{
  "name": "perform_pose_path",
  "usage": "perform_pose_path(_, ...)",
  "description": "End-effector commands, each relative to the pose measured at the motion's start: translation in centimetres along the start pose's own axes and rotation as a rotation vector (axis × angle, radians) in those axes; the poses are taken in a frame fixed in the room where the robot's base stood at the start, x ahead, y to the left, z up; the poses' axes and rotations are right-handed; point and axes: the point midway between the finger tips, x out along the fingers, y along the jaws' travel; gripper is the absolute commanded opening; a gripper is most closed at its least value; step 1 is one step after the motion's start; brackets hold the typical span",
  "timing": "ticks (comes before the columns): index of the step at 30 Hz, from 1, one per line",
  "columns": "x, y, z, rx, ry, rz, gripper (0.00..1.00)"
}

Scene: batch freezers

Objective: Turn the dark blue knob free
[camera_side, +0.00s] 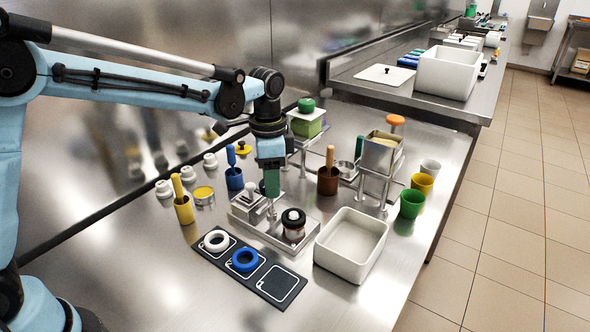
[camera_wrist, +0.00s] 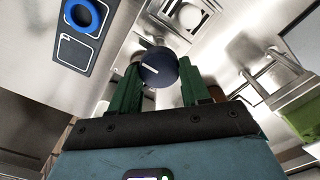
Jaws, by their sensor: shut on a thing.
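The dark blue knob (camera_wrist: 158,68) is round, with a white line on its face, and sits between the green fingertips in the wrist view. My gripper (camera_wrist: 160,72) is shut on it, one finger at each side. In the side view my gripper (camera_side: 271,184) points down over the steel fixture (camera_side: 262,222) in the middle of the bench. The knob cannot be made out there, as the fingers cover that spot. Whether the knob is still seated on its fixture cannot be told.
A dark mat (camera_side: 282,284) in front carries a white ring (camera_side: 216,240) and a blue ring (camera_side: 245,260). A white bin (camera_side: 350,243) stands to the right. Several coloured cups stand around.

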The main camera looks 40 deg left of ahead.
Motion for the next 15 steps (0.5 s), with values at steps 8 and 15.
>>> perform_pose_path(8,-0.08,-0.03,-0.09,0.005,0.003,-0.002,0.16)
perform_pose_path(15,-0.05,-0.02,-0.06,0.003,0.002,-0.001,0.72)
